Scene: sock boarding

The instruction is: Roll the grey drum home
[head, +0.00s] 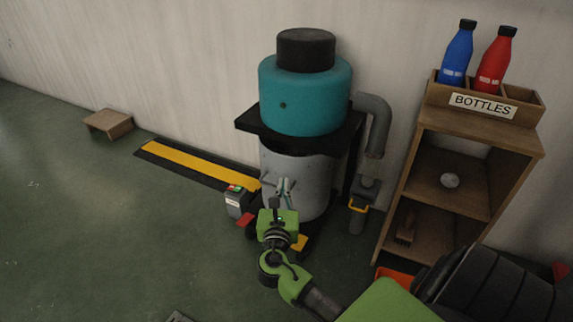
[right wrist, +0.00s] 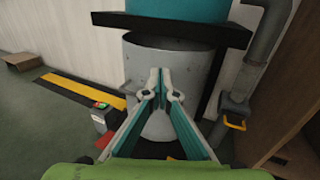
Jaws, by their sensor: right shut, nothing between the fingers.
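The grey drum (head: 310,172) stands upright below a teal tank (head: 305,95) and its black shelf plate (head: 250,122). In the right wrist view, the drum (right wrist: 190,72) fills the middle, straight beyond the fingers. My right gripper (head: 286,185) is in front of the drum, with its fingers pointing at the drum's side. In the right wrist view, the gripper's (right wrist: 160,72) fingertips are together and hold nothing. I cannot tell whether they touch the drum. The gripper hides part of the drum's lower front. My left gripper is not in view.
A yellow-black floor strip (head: 195,163) runs along the wall to the left. A small box with a green-and-red top (head: 237,200) stands left of the drum. A grey pipe (head: 376,125) and a wooden bottle shelf (head: 460,145) stand right. The left floor is mostly clear.

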